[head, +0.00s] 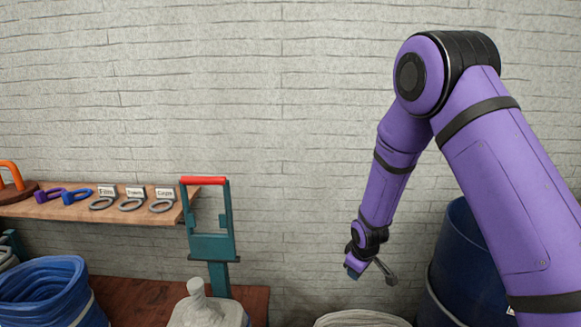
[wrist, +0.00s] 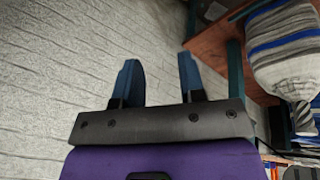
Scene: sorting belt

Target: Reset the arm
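My purple arm is raised on the right of the head view, bent at the elbow, with its forearm hanging down. My gripper (head: 357,268) is at its lower end, in front of the brick wall and above a pale round container. In the wrist view my gripper (wrist: 159,72) shows two blue fingers standing well apart. Nothing is between them. In the head view the fingers are small and their gap is hard to make out.
A wooden shelf (head: 140,231) with labelled rings (head: 131,204) is at left. A teal stand with a red handle (head: 204,181) rises beside it. A blue barrel (head: 452,265) stands behind my arm. A blue tub (head: 45,285) and pale jug (head: 205,312) are low at left.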

